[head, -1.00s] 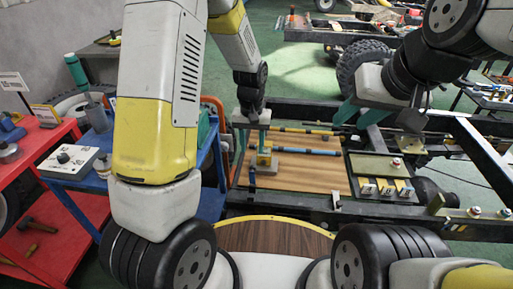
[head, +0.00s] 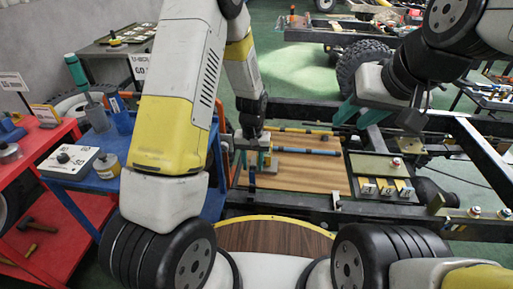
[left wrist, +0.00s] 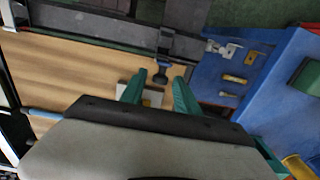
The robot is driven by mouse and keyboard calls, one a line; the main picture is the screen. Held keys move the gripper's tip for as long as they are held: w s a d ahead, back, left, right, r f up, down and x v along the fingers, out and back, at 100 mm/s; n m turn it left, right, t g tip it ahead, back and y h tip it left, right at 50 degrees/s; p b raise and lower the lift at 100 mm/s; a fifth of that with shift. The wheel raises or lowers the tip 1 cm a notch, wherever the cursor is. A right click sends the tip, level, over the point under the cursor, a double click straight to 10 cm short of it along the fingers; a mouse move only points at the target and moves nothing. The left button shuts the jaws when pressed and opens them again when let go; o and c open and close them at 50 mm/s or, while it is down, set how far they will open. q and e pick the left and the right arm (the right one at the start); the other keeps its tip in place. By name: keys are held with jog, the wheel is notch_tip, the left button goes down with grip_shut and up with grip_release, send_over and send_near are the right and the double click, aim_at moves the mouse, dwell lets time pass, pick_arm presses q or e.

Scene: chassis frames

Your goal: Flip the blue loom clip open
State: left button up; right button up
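A small blue clip (head: 251,179) sits at the left end of the wooden board (head: 310,178), near its front edge. In the left wrist view the blue clip (left wrist: 163,71) stands just beyond my fingertips, by a dark rail. Whether its lid is shut I cannot tell. My left gripper (head: 256,164) points down just behind the clip. In the left wrist view its two green fingers (left wrist: 158,88) are apart, with a pale and yellow block (left wrist: 152,97) showing between them. My right gripper (head: 359,114) is open and empty above the frame's back right.
Blue and black hoses (head: 308,152) cross the board. Several small blocks (head: 385,189) stand in a row on its right. A blue cart (head: 88,152) and a red cart (head: 50,225) stand at the left. The front middle of the board is clear.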

pick_arm(q)
grip_shut()
dwell(1.2)
